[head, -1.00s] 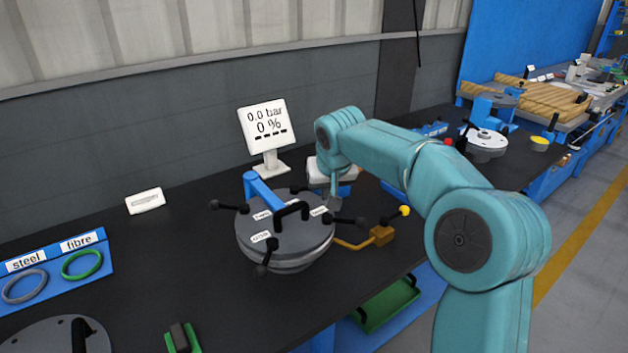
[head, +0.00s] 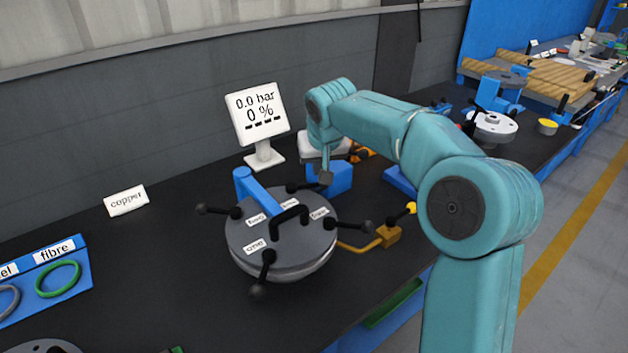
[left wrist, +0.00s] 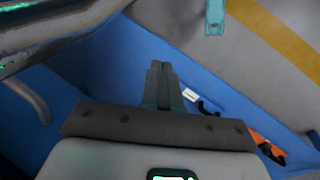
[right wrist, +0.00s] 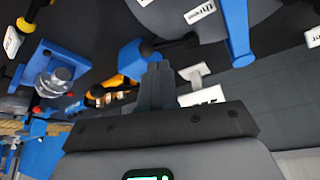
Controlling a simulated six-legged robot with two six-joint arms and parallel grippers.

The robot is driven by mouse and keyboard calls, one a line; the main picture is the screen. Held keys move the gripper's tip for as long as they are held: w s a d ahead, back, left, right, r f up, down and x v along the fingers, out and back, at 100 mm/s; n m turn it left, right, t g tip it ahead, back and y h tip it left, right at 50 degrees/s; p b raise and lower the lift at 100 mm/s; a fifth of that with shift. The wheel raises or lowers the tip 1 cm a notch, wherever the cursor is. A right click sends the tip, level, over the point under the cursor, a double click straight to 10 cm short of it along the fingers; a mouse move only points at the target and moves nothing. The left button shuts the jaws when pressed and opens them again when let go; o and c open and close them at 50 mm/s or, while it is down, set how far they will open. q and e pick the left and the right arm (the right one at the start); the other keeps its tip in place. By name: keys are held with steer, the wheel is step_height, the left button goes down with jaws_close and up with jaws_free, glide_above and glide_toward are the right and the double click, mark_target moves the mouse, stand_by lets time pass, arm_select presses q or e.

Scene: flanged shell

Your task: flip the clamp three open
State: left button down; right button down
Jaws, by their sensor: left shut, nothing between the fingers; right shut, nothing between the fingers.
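The round grey lid of the shell (head: 330,238) bears a black handle and several black ball-ended clamp levers. The label "three" (right wrist: 200,10) reads clearly in the right wrist view. Beside it lies a black clamp lever (right wrist: 178,45), which I take for clamp three; in the head view it shows at the lid's back edge (head: 303,187), pointing right. My right gripper (head: 325,180) is shut and empty, close to that lever's end; contact cannot be told. Its fingers (right wrist: 157,68) show below the lever. My left gripper (left wrist: 162,70) is shut and empty, away from the lid.
A blue arm (head: 258,190) reaches over the lid from behind. A display (head: 257,115) reads 0.0 bar, 0 %. A yellow-knobbed fitting (head: 390,235) stands right of the shell, and a blue block (head: 340,176) behind it.

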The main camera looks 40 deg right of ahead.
mark_target(315, 196)
steer(key=x, duration=0.9)
steer(key=shift+w+f, duration=0.1)
steer(key=shift+f, duration=0.3)
steer(key=shift+r+p, duration=0.1)
steer(key=shift+p, duration=0.2)
steer(key=shift+d, duration=0.1)
steer(key=shift+w+d+n+p, duration=0.1)
steer(key=shift+n+p, duration=0.2)
